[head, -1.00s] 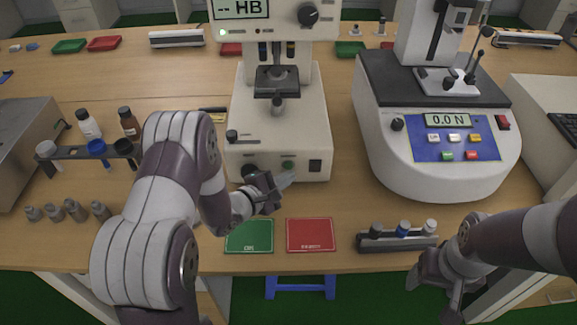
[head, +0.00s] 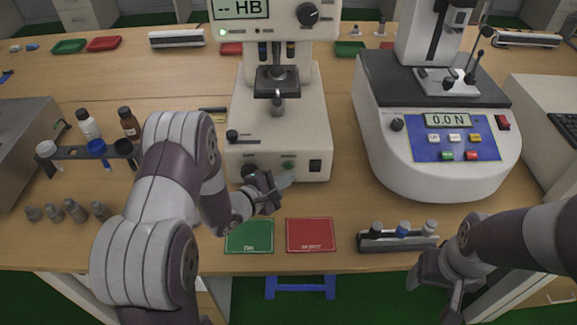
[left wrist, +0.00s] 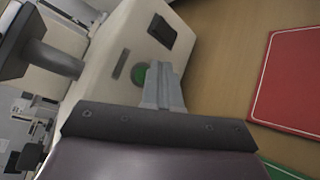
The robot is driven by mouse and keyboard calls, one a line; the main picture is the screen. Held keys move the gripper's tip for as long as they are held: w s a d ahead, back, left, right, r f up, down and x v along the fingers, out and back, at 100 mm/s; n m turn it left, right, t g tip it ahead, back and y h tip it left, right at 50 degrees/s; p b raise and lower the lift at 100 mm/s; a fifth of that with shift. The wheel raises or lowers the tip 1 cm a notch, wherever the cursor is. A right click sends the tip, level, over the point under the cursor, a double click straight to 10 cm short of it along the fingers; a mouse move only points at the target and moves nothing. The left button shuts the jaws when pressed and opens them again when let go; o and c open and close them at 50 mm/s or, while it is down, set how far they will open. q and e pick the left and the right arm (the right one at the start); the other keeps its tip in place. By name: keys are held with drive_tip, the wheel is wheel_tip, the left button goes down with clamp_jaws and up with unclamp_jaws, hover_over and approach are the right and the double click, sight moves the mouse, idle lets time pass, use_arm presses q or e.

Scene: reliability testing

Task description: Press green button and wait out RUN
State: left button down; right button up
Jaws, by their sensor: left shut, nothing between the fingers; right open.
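The hardness tester (head: 278,130) stands in the middle of the bench, with its display reading "-- HB". The green button (head: 288,166) is on its lower front, between a dark knob (head: 249,171) and a black switch (head: 315,166). My left gripper (head: 287,180) is shut and empty, its fingertips at the front panel just below the button. In the left wrist view the green button (left wrist: 140,74) shows beside the shut fingertips (left wrist: 158,70); whether they touch it I cannot tell. My right gripper (head: 447,290) is open and empty at the front right, low near the bench edge.
A green mat (head: 249,236) and a red mat (head: 310,235) lie at the front edge. A small rack (head: 398,240) with capped vials is right of them. A force tester (head: 435,130) reading 0.0 N stands right. Bottles and a rack (head: 75,153) are left.

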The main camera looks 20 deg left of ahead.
idle(0.8)
use_arm(q)
drive_tip(key=shift+w+a, duration=0.1)
drive_tip(key=shift+w, duration=0.3)
drive_tip(key=shift+w+a+p, duration=0.1)
drive_tip(key=shift+w+p, duration=0.2)
drive_tip(key=shift+w, duration=0.05)
idle(0.4)
drive_tip(key=shift+s, duration=0.15)
drive_tip(key=shift+s+p, duration=0.4)
drive_tip(key=shift+s, duration=0.05)
drive_tip(key=shift+s+d, duration=0.2)
